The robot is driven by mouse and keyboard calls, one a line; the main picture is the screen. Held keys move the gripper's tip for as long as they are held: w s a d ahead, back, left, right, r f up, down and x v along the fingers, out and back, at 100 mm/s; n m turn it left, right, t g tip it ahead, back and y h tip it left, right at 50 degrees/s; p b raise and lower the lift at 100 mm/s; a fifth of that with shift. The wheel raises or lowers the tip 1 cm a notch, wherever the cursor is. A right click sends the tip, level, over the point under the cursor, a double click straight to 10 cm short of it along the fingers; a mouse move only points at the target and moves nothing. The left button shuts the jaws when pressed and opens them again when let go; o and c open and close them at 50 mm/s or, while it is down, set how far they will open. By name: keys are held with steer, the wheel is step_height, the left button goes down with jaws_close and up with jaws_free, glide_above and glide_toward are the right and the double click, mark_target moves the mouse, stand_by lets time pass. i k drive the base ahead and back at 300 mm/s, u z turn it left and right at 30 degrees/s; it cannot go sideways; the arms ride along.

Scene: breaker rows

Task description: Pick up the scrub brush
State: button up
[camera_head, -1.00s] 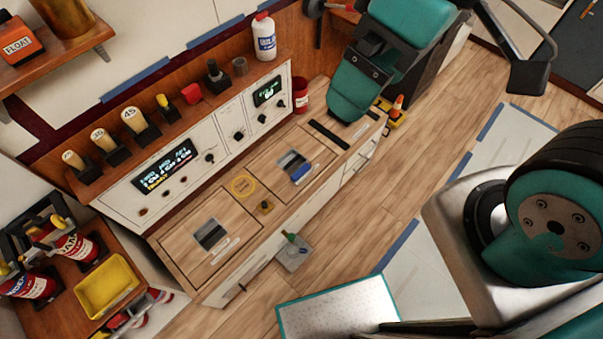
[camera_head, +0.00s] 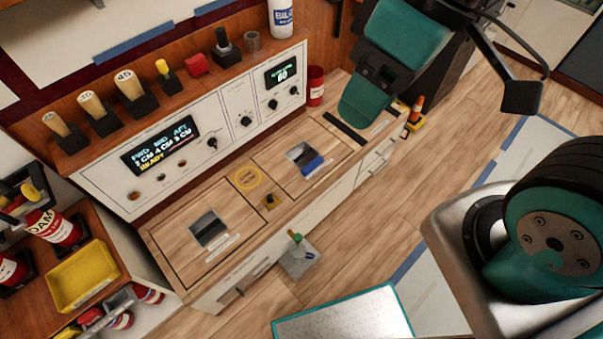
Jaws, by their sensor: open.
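A small blue block-shaped thing (camera_head: 313,164), probably the scrub brush, sits at the dark finger slot of the right hatch (camera_head: 328,143) on the low wooden counter. It is too small for me to make out bristles. A green-handled item (camera_head: 295,237) stands at a small grey plate (camera_head: 299,259) off the counter's front side; I cannot tell what it is. My arm shows only as a large teal and black joint at the right. My gripper is outside the picture.
A teal padded seat (camera_head: 405,35) with black brackets overhangs the counter's far end. A red can (camera_head: 316,86) stands by the panel. A yellow tray (camera_head: 81,276) sits on the left shelf. A teal-edged pale board (camera_head: 345,315) lies at the bottom.

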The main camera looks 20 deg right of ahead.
mark_target(313, 167)
steer(key=u, duration=2.85)
steer(key=k, duration=1.35)
steer(key=z, duration=1.55)
steer(key=i, duration=1)
steer(key=u, duration=0.05)
